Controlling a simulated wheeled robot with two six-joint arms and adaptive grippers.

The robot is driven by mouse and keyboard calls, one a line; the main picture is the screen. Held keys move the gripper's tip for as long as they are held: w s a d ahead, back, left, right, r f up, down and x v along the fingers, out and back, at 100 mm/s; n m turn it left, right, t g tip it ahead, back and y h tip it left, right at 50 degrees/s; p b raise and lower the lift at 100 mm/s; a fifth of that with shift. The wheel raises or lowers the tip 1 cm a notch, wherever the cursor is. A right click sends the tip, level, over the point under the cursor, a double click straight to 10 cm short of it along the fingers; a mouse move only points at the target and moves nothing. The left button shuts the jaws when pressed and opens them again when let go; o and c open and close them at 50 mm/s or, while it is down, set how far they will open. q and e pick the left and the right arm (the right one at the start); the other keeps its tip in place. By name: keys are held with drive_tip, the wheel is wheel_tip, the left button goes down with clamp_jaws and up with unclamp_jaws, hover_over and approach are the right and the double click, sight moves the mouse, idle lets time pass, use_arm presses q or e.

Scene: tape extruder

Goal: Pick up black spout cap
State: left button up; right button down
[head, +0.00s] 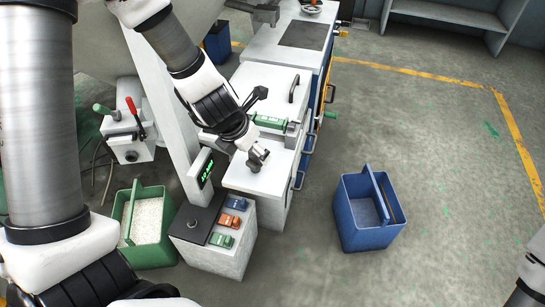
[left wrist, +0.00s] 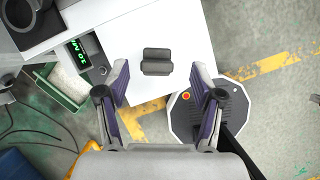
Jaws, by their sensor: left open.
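The black spout cap (left wrist: 157,62) is a small dark grey, two-lobed piece. It lies on the white top of a cabinet. In the head view the cap (head: 257,158) is just beyond the end of my left arm. My left gripper (left wrist: 160,85) is open and empty, with its fingers spread on either side of the cap's line and the cap apart from them. In the head view the left gripper (head: 242,124) is seen from behind, over the white top. Only part of my right arm shows at the lower right edge; its fingers are not visible.
A grey box (head: 222,258) with blue, orange and green switches stands beside the white cabinet (head: 258,183), near a green-lit display (head: 207,170). A green bin (head: 151,191) holds white pellets. A blue bin (head: 357,231) stands on open floor to the right.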

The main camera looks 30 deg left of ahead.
sight(257, 159)
use_arm(q)
drive_tip(key=b+x, duration=0.2)
drive_tip(key=x, duration=0.3)
drive_tip(key=shift+a+f, duration=0.1)
drive_tip(key=shift+f, duration=0.1)
drive_tip(key=shift+w+f, duration=0.15)
drive_tip(key=shift+f, duration=0.05)
drive_tip(key=shift+r, duration=0.15)
drive_tip(key=c, duration=1.1)
drive_tip(key=shift+o, duration=0.2)
